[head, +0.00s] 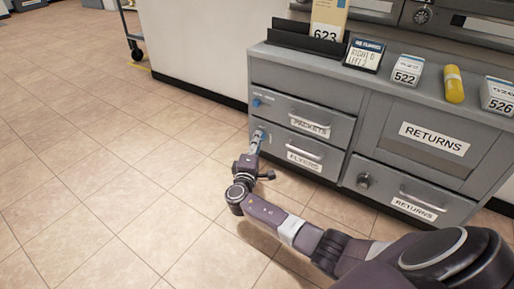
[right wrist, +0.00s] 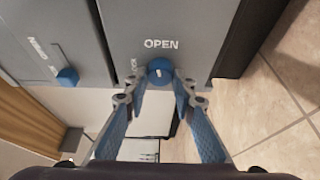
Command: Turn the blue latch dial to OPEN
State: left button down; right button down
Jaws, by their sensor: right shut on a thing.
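The blue latch dial (right wrist: 160,70) is on the grey cabinet front, beside the FLYERS drawer (head: 305,155). In the right wrist view it sits just below the word OPEN (right wrist: 161,44), with smaller lettering to its left. A short white mark shows on its face; I cannot tell for sure which end points. My right gripper (right wrist: 159,86) is shut on this dial, one fingertip at each side. In the head view my right gripper (head: 259,138) reaches the cabinet's left part and mostly hides the dial. My left gripper is not in view.
A second blue dial (head: 256,103) is beside the PACKETS drawer (head: 311,127) above. Tiled floor on the left is clear.

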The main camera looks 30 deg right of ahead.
jog(key=shift+f+m+b, duration=0.15)
jog(key=shift+m+b, duration=0.15)
jog(key=shift+m, duration=0.7)
jog(key=shift+h, duration=0.4)
jog(key=c, duration=1.6)
grip_release()
jog(key=shift+s+a+t, duration=0.1)
jog(key=shift+t, duration=0.2)
jog(key=v, duration=0.7)
jog(key=shift+s+a, duration=0.1)
